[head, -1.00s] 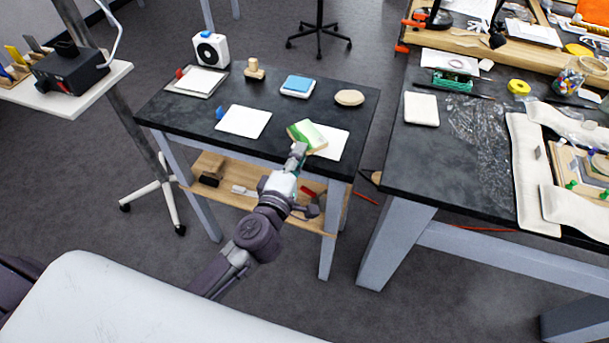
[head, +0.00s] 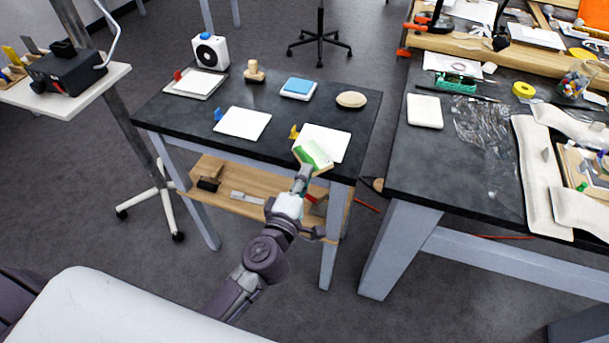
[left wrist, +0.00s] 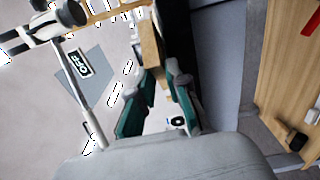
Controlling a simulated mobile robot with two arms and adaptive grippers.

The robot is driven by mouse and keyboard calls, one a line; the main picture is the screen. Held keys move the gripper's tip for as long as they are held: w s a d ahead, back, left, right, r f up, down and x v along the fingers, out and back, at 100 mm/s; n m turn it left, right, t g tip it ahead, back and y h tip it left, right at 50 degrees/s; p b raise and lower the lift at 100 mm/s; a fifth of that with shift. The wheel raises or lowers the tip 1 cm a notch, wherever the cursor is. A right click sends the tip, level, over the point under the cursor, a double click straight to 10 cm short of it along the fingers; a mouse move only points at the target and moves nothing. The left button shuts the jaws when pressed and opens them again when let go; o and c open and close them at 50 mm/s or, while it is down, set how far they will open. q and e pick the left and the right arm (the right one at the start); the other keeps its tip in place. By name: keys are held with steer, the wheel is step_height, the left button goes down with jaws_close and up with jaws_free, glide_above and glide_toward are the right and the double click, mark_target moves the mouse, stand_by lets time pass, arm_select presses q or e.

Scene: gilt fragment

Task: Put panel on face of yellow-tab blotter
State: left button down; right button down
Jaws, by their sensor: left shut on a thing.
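The panel (head: 314,155), a green and pale board with a wooden edge, is in my left gripper (head: 302,172), which is shut on it. The panel is tilted and overlaps the front part of the yellow-tab blotter (head: 328,136) in the head view; I cannot tell whether they touch. The blotter is a white square with a yellow tab (head: 294,131) at its left corner. In the left wrist view, the panel's tan edge (left wrist: 150,52) shows beyond the teal fingers of my left gripper (left wrist: 157,98). My right gripper is not in view.
A blue-tab white blotter (head: 243,123) lies to the left and a red-tab one (head: 198,85) behind it. A wooden knobbed block (head: 254,74), a blue-topped pad (head: 298,86) and an oval wooden piece (head: 351,100) stand at the back. A larger cluttered table (head: 455,180) is at right.

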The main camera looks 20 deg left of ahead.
arm_select(q)
steer(key=c, duration=1.1)
jaws_free()
steer(key=shift+c, duration=0.2)
steer(key=s+b, duration=0.2)
steer(key=s, duration=1)
steer(key=s+f+m+g+h, duration=0.1)
steer(key=s+f+m+g, duration=0.2)
steer(key=f, duration=0.9)
steer(key=s+a+f+m+g, duration=0.15)
steer(key=f+m, duration=0.45)
steer(key=f, duration=0.6)
steer(key=s+d+f+m+g+h, duration=0.1)
steer(key=s+f+m+g, duration=0.25)
steer(key=f, duration=0.85)
steer(key=s+a+f+m+g+y, duration=0.1)
steer(key=s+a+f+m+g, duration=0.2)
steer(key=s+f, duration=0.6)
steer(key=s+a+f+m+g+y, duration=0.1)
steer(key=s+a+f+m+g, duration=0.3)
steer(key=s+f, duration=0.4)
steer(key=s+a+g, duration=0.1)
steer(key=s+g, duration=0.1)
steer(key=s, duration=0.4)
steer(key=shift+s+f+y, duration=0.2)
steer(key=shift+f+y, duration=0.1)
steer(key=shift+f, duration=0.05)
